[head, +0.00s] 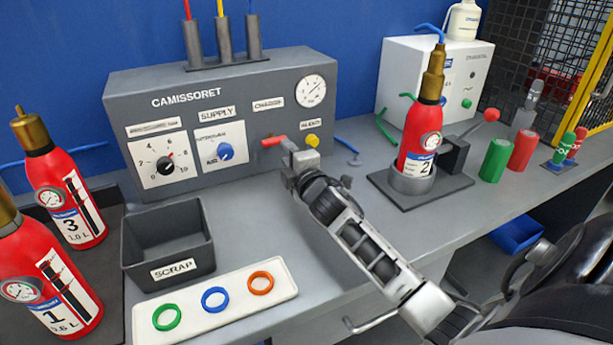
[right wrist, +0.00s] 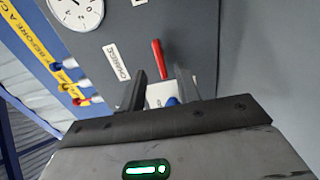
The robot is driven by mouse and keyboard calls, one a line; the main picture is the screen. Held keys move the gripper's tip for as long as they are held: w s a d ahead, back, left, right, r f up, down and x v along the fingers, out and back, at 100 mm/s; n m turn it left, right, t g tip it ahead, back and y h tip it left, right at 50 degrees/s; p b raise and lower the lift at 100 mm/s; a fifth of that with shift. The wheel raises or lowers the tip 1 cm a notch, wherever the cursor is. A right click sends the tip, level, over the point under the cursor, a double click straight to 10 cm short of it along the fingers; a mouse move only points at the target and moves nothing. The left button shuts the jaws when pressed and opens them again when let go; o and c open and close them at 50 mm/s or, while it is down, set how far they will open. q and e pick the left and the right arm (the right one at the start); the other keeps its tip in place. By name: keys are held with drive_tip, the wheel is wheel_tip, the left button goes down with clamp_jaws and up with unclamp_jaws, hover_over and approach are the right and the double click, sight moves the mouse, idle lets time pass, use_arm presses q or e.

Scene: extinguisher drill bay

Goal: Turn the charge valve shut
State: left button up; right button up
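The charge valve's red lever (head: 273,141) sticks out from the grey CAMISSORET panel (head: 220,115), under the CHARGE label. In the right wrist view the red lever (right wrist: 159,60) points up the picture, just beyond the fingertips and in line with the gap between them. My right gripper (head: 290,150) is at the panel front, beside the lever. Its two fingers (right wrist: 160,88) stand apart with nothing clamped between them; whether one touches the lever I cannot tell. The valve's body is mostly hidden behind my gripper. My left gripper is not in view.
A yellow knob (head: 312,141) sits close to the right of my gripper. The scrap bin (head: 168,268) and ring tray (head: 150,306) stand in front, with extinguisher 2 (head: 420,140) in a stand at right.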

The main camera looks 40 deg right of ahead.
drive_tip(key=v, duration=1.1)
drive_tip(key=shift+b, duration=0.4)
